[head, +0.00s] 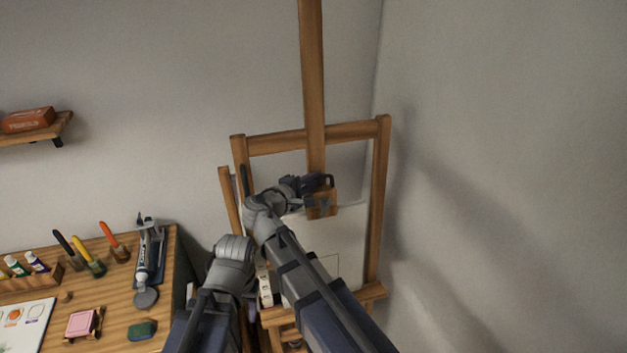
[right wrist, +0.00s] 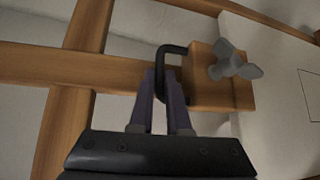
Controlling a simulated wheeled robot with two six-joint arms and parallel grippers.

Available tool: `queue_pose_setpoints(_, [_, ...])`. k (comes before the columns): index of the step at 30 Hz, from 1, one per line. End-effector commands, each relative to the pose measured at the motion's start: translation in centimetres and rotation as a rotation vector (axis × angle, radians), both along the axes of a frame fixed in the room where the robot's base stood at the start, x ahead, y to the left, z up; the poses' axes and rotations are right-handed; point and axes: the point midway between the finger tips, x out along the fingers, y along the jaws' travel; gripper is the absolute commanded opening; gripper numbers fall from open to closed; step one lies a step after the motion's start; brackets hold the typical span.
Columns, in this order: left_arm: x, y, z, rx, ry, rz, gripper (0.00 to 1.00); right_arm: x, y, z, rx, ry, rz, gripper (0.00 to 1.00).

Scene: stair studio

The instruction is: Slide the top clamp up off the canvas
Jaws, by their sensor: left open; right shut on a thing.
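The top clamp (head: 321,204) is a wooden block on the easel's mast, with a grey wing screw (right wrist: 235,65) and a black loop handle (right wrist: 171,48). Its lower part overlaps the top edge of the white canvas (head: 345,240). The canvas also shows at the right of the right wrist view (right wrist: 275,75). My right gripper (head: 318,181) is at the clamp's handle. In the right wrist view its two fingers (right wrist: 168,88) are shut on the black handle. My left arm shows low in the head view, but I cannot make out its gripper.
The easel frame (head: 381,190) surrounds the canvas, and its mast (head: 313,80) rises clear above the clamp. A wooden table (head: 110,262) with brushes and paints stands at the left. A shelf (head: 45,129) hangs at upper left. Bare wall lies right.

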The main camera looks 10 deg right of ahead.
Motion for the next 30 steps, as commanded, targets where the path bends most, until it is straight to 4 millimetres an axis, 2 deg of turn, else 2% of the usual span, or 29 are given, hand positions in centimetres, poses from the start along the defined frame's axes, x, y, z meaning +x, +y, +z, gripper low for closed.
queue_pose_setpoints(1, [0.0,0.0,1.3,0.0,0.0,-0.001,0.5,0.3,0.2,1.4,-0.002,-0.003,0.005,0.0])
queue_pose_setpoints(10, [-0.1,0.0,6.0,0.0,0.001,0.011,0.5,1.0,0.2,6.2,-0.005,-0.005,0.006,0.0])
queue_pose_setpoints(13, [-0.1,0.0,6.5,0.0,0.002,0.017,0.5,1.1,0.2,6.7,-0.005,-0.005,0.006,0.0])
queue_pose_setpoints(22, [-0.1,0.0,6.3,0.0,0.001,0.019,0.5,1.1,0.2,6.4,-0.005,-0.003,0.005,0.0])
queue_pose_setpoints(23, [-0.1,0.0,6.3,0.0,0.001,0.019,0.5,1.0,0.2,6.4,-0.005,-0.003,0.005,0.17])
queue_pose_setpoints(30, [-0.1,0.0,6.3,-0.001,0.0,0.019,0.5,1.0,0.1,6.4,-0.004,-0.003,0.004,0.44])
